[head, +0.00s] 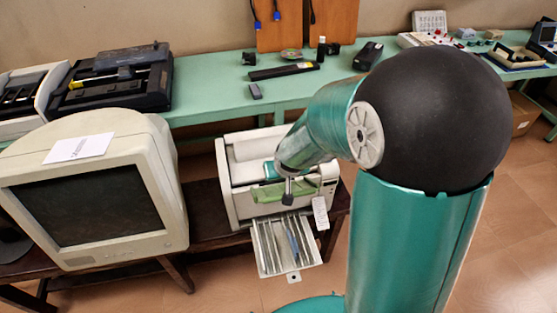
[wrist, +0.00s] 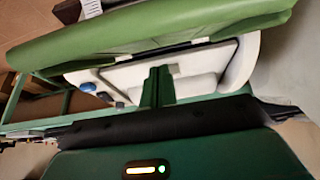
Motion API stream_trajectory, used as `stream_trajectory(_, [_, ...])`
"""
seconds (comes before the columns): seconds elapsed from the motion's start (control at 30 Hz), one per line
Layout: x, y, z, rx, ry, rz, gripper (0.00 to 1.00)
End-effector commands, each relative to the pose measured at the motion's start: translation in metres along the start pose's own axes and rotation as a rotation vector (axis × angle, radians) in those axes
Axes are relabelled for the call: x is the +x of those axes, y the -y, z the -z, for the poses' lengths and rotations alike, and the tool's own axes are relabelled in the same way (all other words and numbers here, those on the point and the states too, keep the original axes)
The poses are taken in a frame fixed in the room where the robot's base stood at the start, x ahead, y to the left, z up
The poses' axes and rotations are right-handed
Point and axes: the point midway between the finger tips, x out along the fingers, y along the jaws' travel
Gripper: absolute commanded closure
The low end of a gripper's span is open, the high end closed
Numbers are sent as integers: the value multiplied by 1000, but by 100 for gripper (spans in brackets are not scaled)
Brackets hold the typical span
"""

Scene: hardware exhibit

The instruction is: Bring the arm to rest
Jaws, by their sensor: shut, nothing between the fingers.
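My teal arm with its black round joint fills the right of the head view. It reaches back and left over a cream machine (head: 240,195). My gripper (head: 288,199) is shut and empty, in front of the machine's green part (head: 268,191). Whether it touches that part cannot be told. In the wrist view my gripper (wrist: 158,84) shows as narrow green fingers close together. A wide green bar (wrist: 150,38) crosses the top of that view, with a pale surface behind the fingers.
An open drawer (head: 305,268) with thin slots sticks out below my gripper. A paper tag (head: 320,213) hangs at its right. A cream monitor (head: 95,190) stands on the left. A green table (head: 215,85) with devices runs behind. Tiled floor (head: 225,285) is bare in front.

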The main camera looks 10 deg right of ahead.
Motion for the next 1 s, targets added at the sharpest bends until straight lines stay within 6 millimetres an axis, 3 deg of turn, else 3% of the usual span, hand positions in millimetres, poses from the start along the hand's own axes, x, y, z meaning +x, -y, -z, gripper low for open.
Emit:
stream_trajectory(0.1, [-1,0,-11,0,1,0,100])
stream_trajectory(0.37, [-2,0,-14,1,-1,0,100])
stream_trajectory(0.53, [-20,-1,-11,2,-6,-1,100])
stream_trajectory(0.77, [-96,-6,-8,8,-15,-4,100])
stream_trajectory(1.0, [-180,-9,-26,9,-17,-5,100])
